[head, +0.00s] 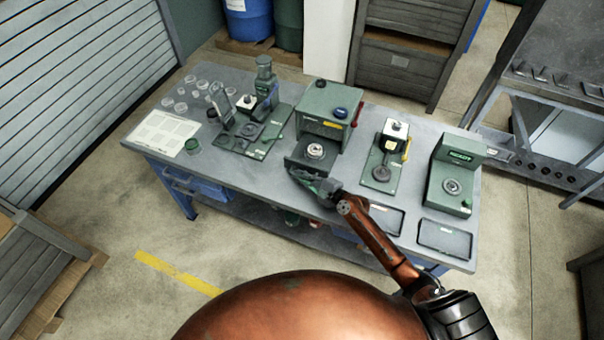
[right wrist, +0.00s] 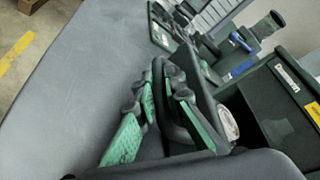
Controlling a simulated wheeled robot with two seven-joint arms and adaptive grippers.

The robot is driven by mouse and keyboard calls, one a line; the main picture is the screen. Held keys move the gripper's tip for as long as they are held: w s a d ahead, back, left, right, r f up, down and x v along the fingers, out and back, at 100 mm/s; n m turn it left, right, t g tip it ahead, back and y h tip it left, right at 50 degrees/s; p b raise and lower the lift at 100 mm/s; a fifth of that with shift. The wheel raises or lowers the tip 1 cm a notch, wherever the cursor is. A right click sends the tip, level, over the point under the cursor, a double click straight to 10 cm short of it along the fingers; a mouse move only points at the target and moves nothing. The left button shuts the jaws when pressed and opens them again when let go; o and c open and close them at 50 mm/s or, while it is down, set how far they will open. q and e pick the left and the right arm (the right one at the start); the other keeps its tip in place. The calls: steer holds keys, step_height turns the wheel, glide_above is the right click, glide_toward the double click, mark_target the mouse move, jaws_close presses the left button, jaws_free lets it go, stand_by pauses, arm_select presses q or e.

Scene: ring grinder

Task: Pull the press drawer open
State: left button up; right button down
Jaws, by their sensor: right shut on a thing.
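The press (head: 330,105) is a green and grey box near the middle of the bench. Its dark drawer (head: 296,161) stands out from the front, with a round metal piece (head: 315,151) on it. The drawer also shows in the right wrist view (right wrist: 206,100), with part of the round piece (right wrist: 228,122) behind my finger. My right gripper (head: 297,174) is at the drawer's front edge. In the right wrist view, its green-padded fingers (right wrist: 164,80) are closed on the dark drawer handle, which they largely hide. My left gripper is not in view.
Left of the press stands a green fixture (head: 262,130), with clear discs and a white sheet (head: 162,132) farther left. Right of it are a small station (head: 385,160), a green READY unit (head: 455,175) and two dark trays along the front edge. Bare bench surface lies before the press.

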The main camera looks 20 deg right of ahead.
steer(key=c, duration=2)
jaws_free()
steer(key=v, duration=1.2)
